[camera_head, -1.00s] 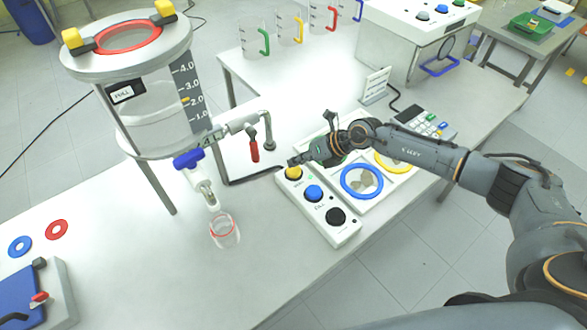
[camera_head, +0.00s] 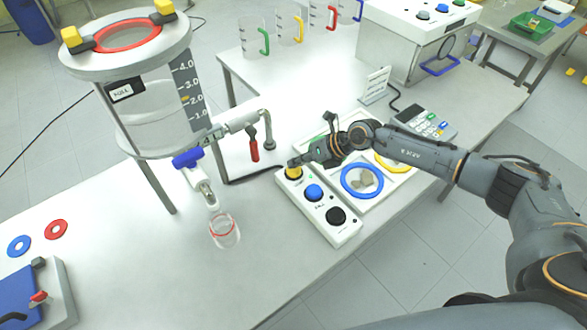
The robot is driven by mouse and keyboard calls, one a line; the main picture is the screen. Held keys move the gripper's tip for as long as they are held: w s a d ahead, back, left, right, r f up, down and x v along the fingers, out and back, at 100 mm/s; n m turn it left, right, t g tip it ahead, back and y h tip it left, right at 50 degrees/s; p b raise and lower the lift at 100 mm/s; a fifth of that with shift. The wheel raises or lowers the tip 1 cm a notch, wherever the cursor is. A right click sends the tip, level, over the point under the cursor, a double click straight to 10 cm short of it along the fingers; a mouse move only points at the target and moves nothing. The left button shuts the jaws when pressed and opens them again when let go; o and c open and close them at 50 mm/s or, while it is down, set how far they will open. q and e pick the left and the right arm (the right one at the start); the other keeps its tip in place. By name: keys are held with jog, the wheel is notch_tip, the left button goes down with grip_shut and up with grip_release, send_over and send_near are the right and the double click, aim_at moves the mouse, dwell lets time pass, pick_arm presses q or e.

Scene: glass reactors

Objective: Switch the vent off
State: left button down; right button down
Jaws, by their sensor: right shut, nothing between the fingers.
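A white button box (camera_head: 321,215) lies on the table with a yellow button (camera_head: 293,174), a blue button (camera_head: 314,193) and a black button (camera_head: 336,216) in a row. The labels beside the buttons are too small to read, so I cannot tell which one is the vent's. My right gripper (camera_head: 295,162) is shut and empty. Its fingertips are at the far edge of the yellow button and hide part of it; I cannot tell whether they touch it. My left gripper is not in view.
A glass reactor (camera_head: 150,105) on legs stands to the left, with a blue-handled valve (camera_head: 188,158) over a glass beaker (camera_head: 224,232). A tray with blue (camera_head: 362,181) and yellow rings lies right of the box. A keypad (camera_head: 428,122) lies behind.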

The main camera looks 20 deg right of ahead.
aim_at(297, 169)
jog(key=shift+f, duration=0.25)
dwell(0.3)
jog(key=shift+r+p, duration=0.55)
notch_tip(297, 169, up, 6)
jog(key=p, duration=0.5)
jog(key=shift+r, duration=0.1)
dwell(0.5)
